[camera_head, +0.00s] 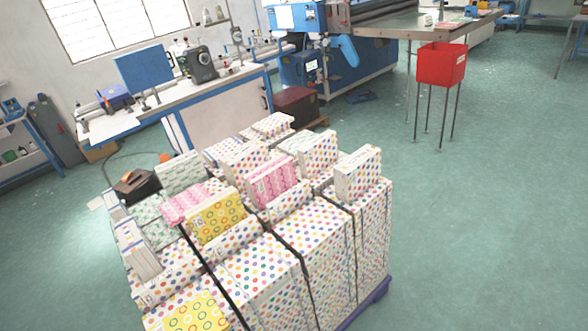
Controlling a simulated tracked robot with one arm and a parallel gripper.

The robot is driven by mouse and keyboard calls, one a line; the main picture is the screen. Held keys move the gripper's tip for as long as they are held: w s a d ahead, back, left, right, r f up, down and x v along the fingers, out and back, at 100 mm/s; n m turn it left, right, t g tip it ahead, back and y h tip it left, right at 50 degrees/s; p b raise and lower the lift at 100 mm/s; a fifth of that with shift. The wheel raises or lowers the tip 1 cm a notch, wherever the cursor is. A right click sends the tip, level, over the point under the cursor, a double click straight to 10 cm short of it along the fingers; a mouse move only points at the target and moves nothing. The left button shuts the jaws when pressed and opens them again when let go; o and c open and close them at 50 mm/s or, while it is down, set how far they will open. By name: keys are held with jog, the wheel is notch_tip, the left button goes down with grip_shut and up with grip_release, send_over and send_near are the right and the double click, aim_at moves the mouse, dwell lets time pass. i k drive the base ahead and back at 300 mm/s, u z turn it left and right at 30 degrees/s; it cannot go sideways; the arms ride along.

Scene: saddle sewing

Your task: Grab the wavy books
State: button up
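A pink book with a wavy-looking pattern (273,182) stands upright near the middle of a large pile of patterned books. A second pink patterned book (185,206) lies to its left, partly hidden behind a yellow book with rings (216,217). The fine pattern is small at this distance. My gripper does not show in the view.
Stacks of books with coloured dots (315,245) fill the purple pallet (378,291). A red bin on thin legs (441,64) stands at the back right. A workbench with machines (210,98) is behind the pile. The green floor (480,230) at right is clear.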

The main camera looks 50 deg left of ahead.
aim_at(263, 184)
jog(key=u, duration=0.45)
jog(key=i, duration=1.05)
jog(key=u, duration=1)
jog(key=i, duration=0.3)
jog(key=u, duration=0.15)
jog(key=k, duration=0.8)
jog(key=u, duration=0.2)
jog(key=i, duration=0.8)
jog(key=z, duration=0.1)
